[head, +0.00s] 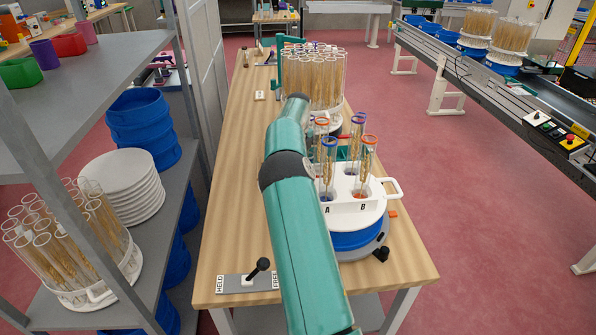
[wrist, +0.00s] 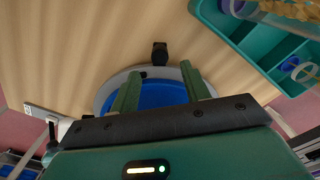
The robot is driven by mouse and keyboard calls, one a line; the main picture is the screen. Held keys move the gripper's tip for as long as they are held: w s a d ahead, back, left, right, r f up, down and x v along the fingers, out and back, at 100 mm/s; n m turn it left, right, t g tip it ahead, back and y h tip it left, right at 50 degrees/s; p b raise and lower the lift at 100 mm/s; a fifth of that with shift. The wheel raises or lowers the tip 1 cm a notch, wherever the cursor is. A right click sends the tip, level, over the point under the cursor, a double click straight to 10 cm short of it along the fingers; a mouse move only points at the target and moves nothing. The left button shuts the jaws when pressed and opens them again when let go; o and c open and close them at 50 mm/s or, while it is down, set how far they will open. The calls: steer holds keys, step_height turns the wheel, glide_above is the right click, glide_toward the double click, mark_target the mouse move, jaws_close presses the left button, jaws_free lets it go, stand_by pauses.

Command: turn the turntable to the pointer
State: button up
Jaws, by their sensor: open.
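In the head view the turntable (head: 357,240) is a round blue drum on a grey base at the table's near right. A white carrier (head: 345,207) marked A and B sits on it, holding several tubes of wheat ears with blue or orange rims. A black knob (head: 381,254) is at its near right edge. A small orange piece (head: 393,214) beside it may be the pointer; I cannot tell. My gripper (wrist: 161,72) is open in the wrist view, its fingers over a blue disc (wrist: 160,96) with a grey rim and black knob. My arm hides the gripper in the head view.
A lever (head: 262,265) on a HELD/FREE plate leans towards FREE at the table's (head: 235,200) near left. A group of wheat tubes (head: 322,75) stands farther back. A teal compartment tray (wrist: 265,45) is upper right in the wrist view. A shelf (head: 100,60) stands left.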

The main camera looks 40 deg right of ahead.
step_height(320, 180, up, 7)
stand_by(0.3)
steer(key=shift+r, duration=0.1)
steer(key=s+a+r+n+t, duration=0.2)
steer(key=s+a+r+n, duration=0.2)
steer(key=a+r+n, duration=0.65)
steer(key=s+a+r+n+t, duration=0.1)
steer(key=s+a+r+n, duration=0.3)
steer(key=s+a+r, duration=0.55)
steer(key=s+a+n+t, duration=0.1)
steer(key=s+a+n, duration=0.75)
steer(key=a, duration=0.55)
steer(key=s+a+f+n, duration=0.3)
steer(key=s+a+n, duration=0.1)
steer(key=s+n, duration=0.1)
steer(key=s+a+f+n+t, duration=0.1)
steer(key=s+a+f+n, duration=0.3)
steer(key=s, duration=0.3)
steer(key=shift+s+f+n+t, duration=0.2)
steer(key=shift+s+n+t, duration=0.1)
steer(key=shift+n, duration=0.6)
